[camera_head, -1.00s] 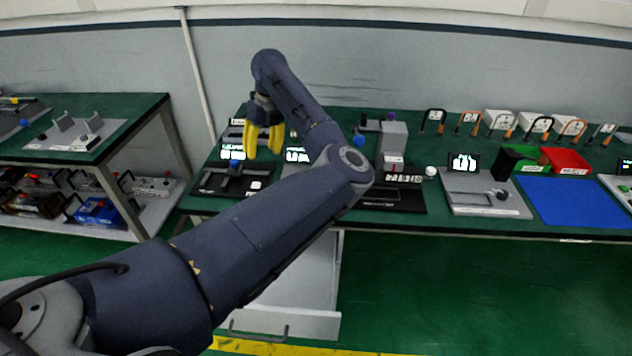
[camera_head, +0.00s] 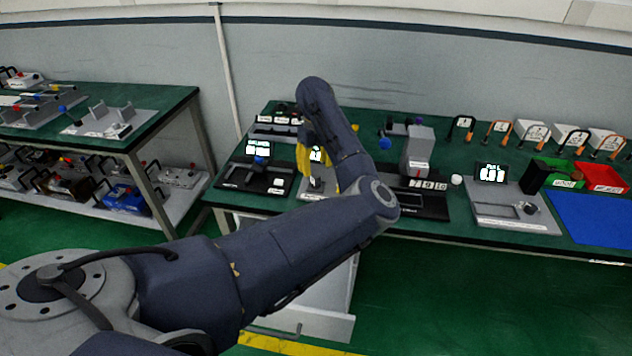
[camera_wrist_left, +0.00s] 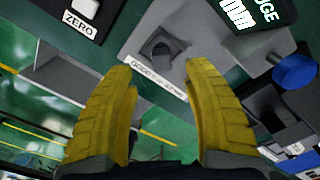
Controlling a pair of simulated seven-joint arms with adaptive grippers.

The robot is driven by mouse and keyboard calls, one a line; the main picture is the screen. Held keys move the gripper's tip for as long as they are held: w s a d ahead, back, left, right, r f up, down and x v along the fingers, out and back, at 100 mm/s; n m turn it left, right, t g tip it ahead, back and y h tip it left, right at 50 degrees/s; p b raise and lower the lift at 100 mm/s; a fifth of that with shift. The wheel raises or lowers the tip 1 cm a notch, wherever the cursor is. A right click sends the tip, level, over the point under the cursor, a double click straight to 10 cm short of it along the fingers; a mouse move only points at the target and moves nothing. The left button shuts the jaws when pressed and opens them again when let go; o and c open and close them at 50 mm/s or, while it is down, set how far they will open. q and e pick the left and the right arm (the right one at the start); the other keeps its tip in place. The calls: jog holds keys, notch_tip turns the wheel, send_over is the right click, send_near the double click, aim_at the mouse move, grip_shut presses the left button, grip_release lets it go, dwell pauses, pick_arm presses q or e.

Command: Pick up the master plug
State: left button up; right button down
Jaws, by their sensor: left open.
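My left gripper (camera_head: 320,170) has yellow fingers spread apart, with nothing between them, above the left part of the green bench. In the left wrist view its fingertips (camera_wrist_left: 158,75) point at a light grey fixture (camera_wrist_left: 137,28). A dark grey part (camera_wrist_left: 161,46) with a round top sits in this fixture, beyond the fingertips and apart from them. I cannot tell for certain whether this part is the master plug; the label on the fixture is too blurred to read. In the head view the fingers and forearm partly hide this spot. My right gripper is not in view.
A black gauge unit with a blue knob (camera_head: 262,160) stands left of the gripper. A grey block (camera_head: 418,150) stands to the right. A ZERO button (camera_wrist_left: 84,8) and a blue knob (camera_wrist_left: 295,72) flank the fixture in the wrist view. A blue mat (camera_head: 595,218) lies far right.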

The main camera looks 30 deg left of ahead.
aim_at(316, 175)
pick_arm(q)
jog(key=shift+w+f, duration=0.15)
jog(key=shift+f, duration=3.1)
jog(key=shift+o, duration=0.2)
grip_shut()
